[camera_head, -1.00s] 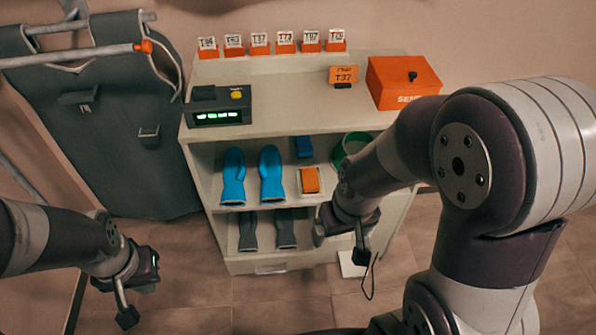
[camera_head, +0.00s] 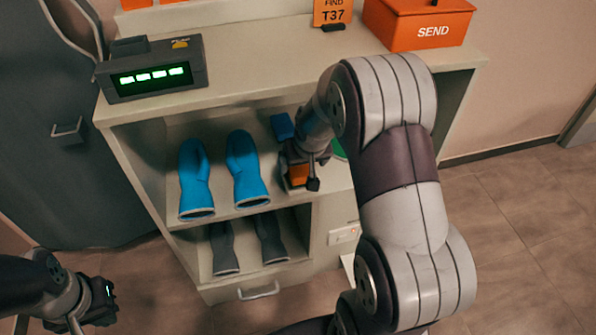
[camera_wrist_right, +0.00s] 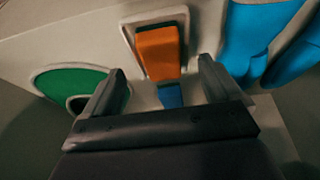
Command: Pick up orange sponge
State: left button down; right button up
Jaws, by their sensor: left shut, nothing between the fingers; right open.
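The orange sponge (camera_head: 298,173) is on the upper shelf inside the cabinet, partly hidden by my right gripper (camera_head: 300,182) in the head view. In the right wrist view the orange sponge (camera_wrist_right: 158,50) lies in a pale-rimmed holder, ahead of and between the open fingers of my right gripper (camera_wrist_right: 162,80). The fingers do not visibly touch it. My left gripper (camera_head: 98,312) is shut and empty, low at the left, away from the cabinet.
A blue block (camera_head: 282,127) is near the sponge. Blue gloves (camera_head: 245,170) stand to its left, with dark gloves (camera_head: 270,238) below. A green round thing (camera_wrist_right: 70,82) is beside the sponge. The cabinet top (camera_head: 270,65) carries a display box (camera_head: 150,75) and orange SEND box (camera_head: 418,25).

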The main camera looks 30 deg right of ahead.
aim_at(299, 168)
jog(key=shift+w+d, duration=0.1)
jog(key=shift+w, duration=0.35)
jog(key=b+x, duration=0.2)
jog(key=x, duration=0.3)
jog(key=shift+w+d, duration=0.1)
jog(key=shift+w, duration=0.1)
jog(key=c, duration=1.1)
jog(key=shift+r, duration=0.15)
